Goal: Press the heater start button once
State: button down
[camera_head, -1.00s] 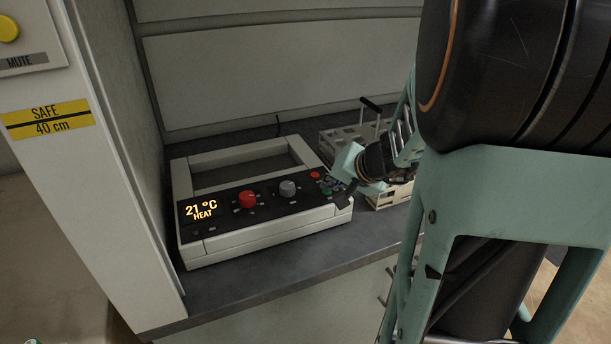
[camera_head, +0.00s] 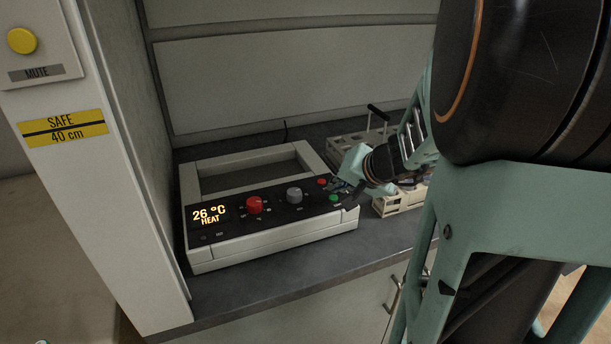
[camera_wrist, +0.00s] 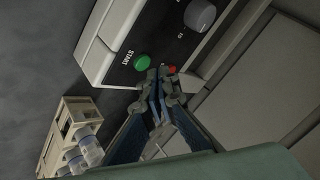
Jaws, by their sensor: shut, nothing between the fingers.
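The heater (camera_head: 275,240) is a white unit with a black front panel, standing on the grey bench. Its display (camera_head: 209,215) reads 26 °C and HEAT. My gripper (camera_head: 345,189) is shut and empty. Its fingertips (camera_wrist: 158,78) are near the green button and appear apart from it.
A red knob (camera_head: 254,204) and a grey knob (camera_head: 294,195) are on the same panel. A pale rack (camera_head: 395,204) with bottles stands right of the heater, close to my gripper. A white side wall (camera_head: 100,190) with a yellow MUTE button (camera_head: 22,41) is at the left.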

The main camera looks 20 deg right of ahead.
aim_at(336, 198)
jog(key=shift+r+p, duration=1.75)
jog(key=shift+r, duration=0.8)
